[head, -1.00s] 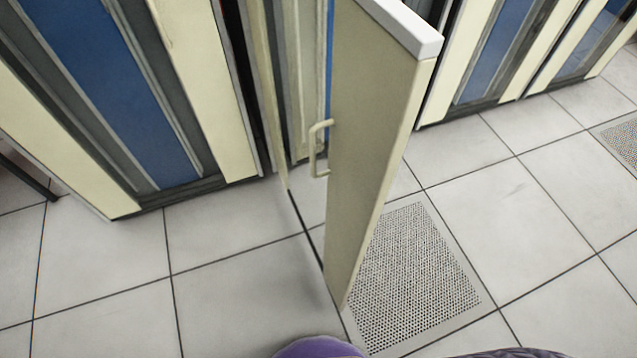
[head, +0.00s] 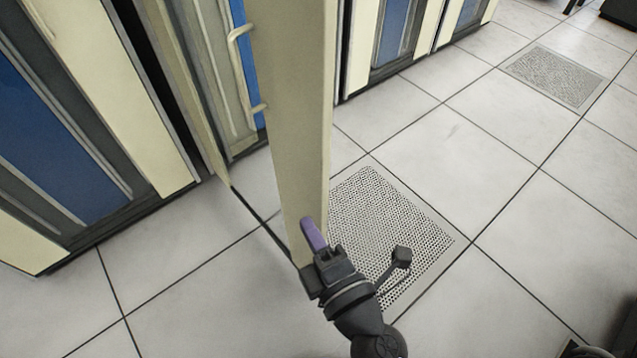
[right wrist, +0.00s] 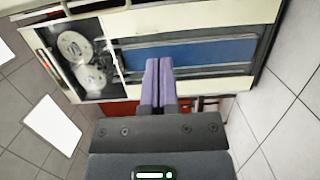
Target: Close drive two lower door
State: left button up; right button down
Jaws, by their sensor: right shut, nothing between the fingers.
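The open lower door (head: 293,110) is a tall cream panel that juts out from its cabinet over the floor in the head view. A pale looped handle (head: 240,75) is on its left face. My right gripper (head: 313,236) has purple fingers and is shut and empty. Its fingers overlap the lower part of the door's outer edge; I cannot tell if they touch it. In the right wrist view the shut fingers (right wrist: 158,82) point towards a cream cabinet (right wrist: 195,52) with a blue panel and two pale reels. My left gripper is not in view.
A cream and blue cabinet (head: 75,130) stands left of the open door, and more cabinets (head: 400,35) stand to the right. A perforated floor tile (head: 385,225) lies right of the door. The tiled floor at the right is largely clear.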

aim_at(313, 184)
jog(key=w, duration=0.5)
jog(key=w+p, duration=0.1)
jog(key=w, duration=0.2)
jog(key=shift+w+d, duration=0.15)
jog(key=shift+d, duration=0.1)
